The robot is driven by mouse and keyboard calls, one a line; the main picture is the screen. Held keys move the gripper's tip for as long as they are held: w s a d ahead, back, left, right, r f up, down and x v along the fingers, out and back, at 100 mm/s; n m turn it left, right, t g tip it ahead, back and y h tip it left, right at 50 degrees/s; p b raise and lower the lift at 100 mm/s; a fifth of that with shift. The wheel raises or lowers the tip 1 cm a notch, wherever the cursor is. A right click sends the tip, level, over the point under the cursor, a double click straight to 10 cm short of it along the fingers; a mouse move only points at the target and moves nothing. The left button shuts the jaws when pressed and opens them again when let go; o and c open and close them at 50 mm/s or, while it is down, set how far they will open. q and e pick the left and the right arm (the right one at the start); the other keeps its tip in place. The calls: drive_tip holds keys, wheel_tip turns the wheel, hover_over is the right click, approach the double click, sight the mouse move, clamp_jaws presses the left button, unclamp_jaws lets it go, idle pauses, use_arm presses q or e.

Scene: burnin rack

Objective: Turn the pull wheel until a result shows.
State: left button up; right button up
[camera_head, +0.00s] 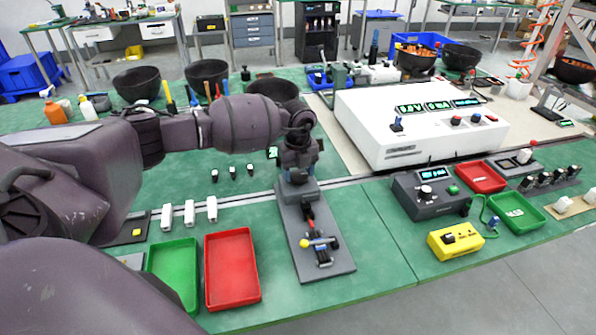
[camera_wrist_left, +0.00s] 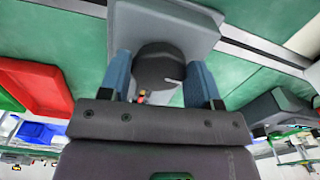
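The pull tester is a long grey base plate (camera_head: 335,268) with a grey block (camera_head: 297,193) at its far end and a small clamp assembly (camera_head: 319,244) with a yellow ball at its near end. The pull wheel (camera_wrist_left: 158,62) is dark and round with a white mark, seen in the left wrist view; in the head view my gripper mostly covers it. My left gripper (camera_wrist_left: 160,78) has its blue fingers on both sides of the wheel, apparently touching its rim. It also shows in the head view (camera_head: 299,172) above the block. I see no readable result. My right gripper is not in view.
A green tray (camera_head: 171,292) and a red tray (camera_head: 232,301) lie left of the tester. A dark control box (camera_head: 432,207) and a yellow device (camera_head: 456,252) stand to the right. A large white instrument (camera_head: 365,128) is behind. Bare green bench (camera_head: 375,225) lies right of the plate.

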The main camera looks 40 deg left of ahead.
use_arm(q)
drive_tip(key=c, duration=0.4)
drive_tip(key=shift+m, duration=0.4)
drive_tip(key=m, duration=0.5)
drive_tip(key=shift+d, duration=0.1)
drive_tip(key=m, duration=0.5)
drive_tip(key=shift+w+b, duration=0.1)
drive_tip(key=shift+b, duration=0.25)
drive_tip(key=shift+d+m+b, duration=0.15)
drive_tip(key=shift+m+b, duration=0.15)
drive_tip(key=shift+m, duration=1.9)
drive_tip(key=o, duration=0.9)
